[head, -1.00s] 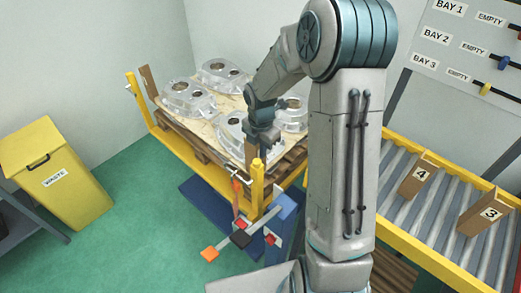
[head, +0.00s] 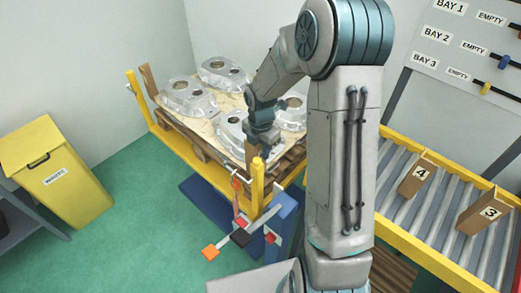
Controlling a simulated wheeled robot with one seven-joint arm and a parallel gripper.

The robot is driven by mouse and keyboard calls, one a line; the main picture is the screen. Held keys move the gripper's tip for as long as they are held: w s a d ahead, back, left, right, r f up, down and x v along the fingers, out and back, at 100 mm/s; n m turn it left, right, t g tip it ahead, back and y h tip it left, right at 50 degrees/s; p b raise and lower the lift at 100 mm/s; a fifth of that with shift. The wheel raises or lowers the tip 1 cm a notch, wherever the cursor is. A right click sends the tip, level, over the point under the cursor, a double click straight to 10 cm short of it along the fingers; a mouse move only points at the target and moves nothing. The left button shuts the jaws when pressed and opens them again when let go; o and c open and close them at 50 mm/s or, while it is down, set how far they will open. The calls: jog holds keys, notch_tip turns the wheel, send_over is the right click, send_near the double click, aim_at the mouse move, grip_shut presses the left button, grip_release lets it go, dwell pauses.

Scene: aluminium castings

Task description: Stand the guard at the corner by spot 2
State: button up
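My gripper (head: 262,142) is low over the near corner of the pallet load, beside a yellow corner post (head: 257,183). Its fingertips are small and partly hidden, so I cannot tell if they are open or shut. A narrow brown upright piece (head: 249,154), which looks like a guard, shows just left of the gripper, close to that post. I cannot tell whether the gripper touches it. Another brown guard (head: 148,80) stands at the far left corner. Brown pieces marked 4 (head: 416,179) and 3 (head: 484,212) stand on the roller conveyor. No spot 2 label is readable.
Several aluminium castings (head: 188,97) lie on a board on the wooden pallet (head: 191,142). A yellow rail runs along its left side. A yellow waste bin (head: 62,178) stands at left. The roller conveyor (head: 418,218) is at right. Green floor between bin and pallet is clear.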

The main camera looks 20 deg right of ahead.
notch_tip(320, 180, up, 11)
jog(key=shift+f, duration=0.1)
jog(key=s+r+m+t, duration=0.1)
jog(key=s+r+m, duration=0.3)
jog(key=s+m, duration=0.6)
jog(key=s+r+m+t, duration=0.2)
jog(key=s+r+m, duration=0.2)
jog(key=s+m, duration=0.7)
jog(key=m, duration=0.3)
jog(key=shift+m, duration=0.4)
